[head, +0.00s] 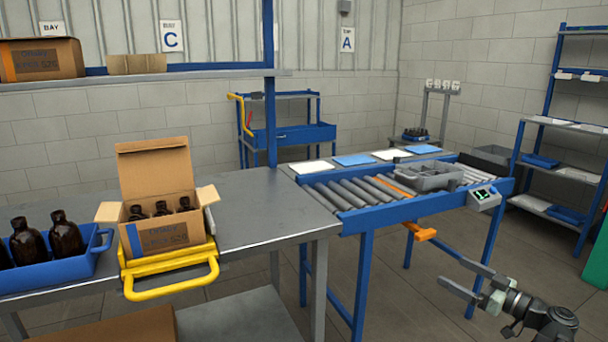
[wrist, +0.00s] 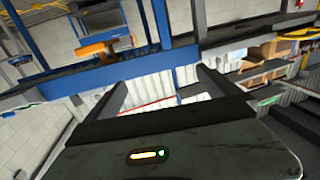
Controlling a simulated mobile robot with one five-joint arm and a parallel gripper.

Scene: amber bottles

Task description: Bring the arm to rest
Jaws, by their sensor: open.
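My gripper (head: 468,282) is at the lower right of the head view, off the front of the roller conveyor and above the floor. Its two fingers are spread apart with nothing between them. In the wrist view the gripper (wrist: 160,95) shows its two dark fingers apart, with only background between them. My arm runs out of the head view at the lower right corner.
An open carton (head: 160,232) with amber bottles stands on the grey bench (head: 260,205), by a yellow-handled holder (head: 170,270). A blue tray (head: 85,262) of bottles is at left. The roller conveyor (head: 345,196) carries a grey tote (head: 428,177). Blue shelves (head: 548,122) stand right.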

